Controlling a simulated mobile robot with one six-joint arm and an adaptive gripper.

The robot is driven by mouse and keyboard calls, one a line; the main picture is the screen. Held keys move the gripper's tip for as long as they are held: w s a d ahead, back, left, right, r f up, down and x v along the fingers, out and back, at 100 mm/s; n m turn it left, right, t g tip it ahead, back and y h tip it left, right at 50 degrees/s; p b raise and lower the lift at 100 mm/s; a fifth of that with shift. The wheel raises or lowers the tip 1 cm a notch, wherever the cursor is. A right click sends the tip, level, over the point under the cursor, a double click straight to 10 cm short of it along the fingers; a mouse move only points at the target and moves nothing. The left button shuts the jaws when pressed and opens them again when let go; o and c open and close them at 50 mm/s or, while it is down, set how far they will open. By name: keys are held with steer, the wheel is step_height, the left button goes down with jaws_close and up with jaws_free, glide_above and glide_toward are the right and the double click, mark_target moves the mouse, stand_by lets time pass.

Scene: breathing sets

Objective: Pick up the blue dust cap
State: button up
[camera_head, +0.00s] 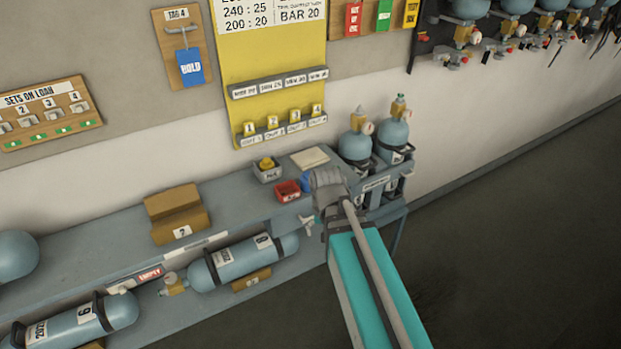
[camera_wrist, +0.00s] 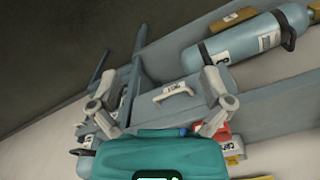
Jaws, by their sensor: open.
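A small blue patch (camera_head: 306,182) shows at the right of the red bin, against my grey wrist, in the head view. In the wrist view a sliver of blue (camera_wrist: 183,131) shows beside the red bin, mostly behind my teal gripper body. It may be the blue dust cap; its shape is too hidden to be sure. The red bin (camera_head: 288,191) sits on the bench top; it also shows in the wrist view (camera_wrist: 222,128). My gripper (camera_wrist: 158,82) is open, its two grey fingers spread with nothing held between them. My arm covers part of the bench end in the head view.
The grey bench (camera_head: 232,205) carries a grey bin (camera_head: 267,172) with yellow pieces and a brown cradle (camera_head: 177,213). Blue cylinders stand at its right end (camera_head: 392,138), and one lies on the lower shelf (camera_head: 235,262). A pale handle (camera_wrist: 174,93) shows between my fingers.

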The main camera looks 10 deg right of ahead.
steer(key=w+r+m+p, duration=0.2)
steer(key=w+r+m, duration=0.1)
steer(key=w+m, duration=0.3)
steer(key=w+r+m+p, duration=0.2)
steer(key=w+m+p, duration=0.15)
steer(key=w, duration=0.55)
step_height(320, 180, up, 4)
steer(key=m+p, duration=0.3)
steer(key=m, duration=0.6)
glide_above(307, 181)
steer(key=w, duration=0.2)
steer(key=shift+s+d, duration=0.15)
steer(key=shift+s, duration=0.1)
steer(key=shift+w+r+m, duration=0.15)
steer(key=shift+w+m, duration=0.25)
steer(key=shift+m, duration=0.25)
step_height(307, 181, down, 9)
steer(key=b, duration=0.8)
steer(key=shift+r, duration=0.15)
steer(key=shift+s+f+b, duration=0.15)
steer(key=shift+f+b, duration=2.45)
steer(key=shift+b, duration=0.1)
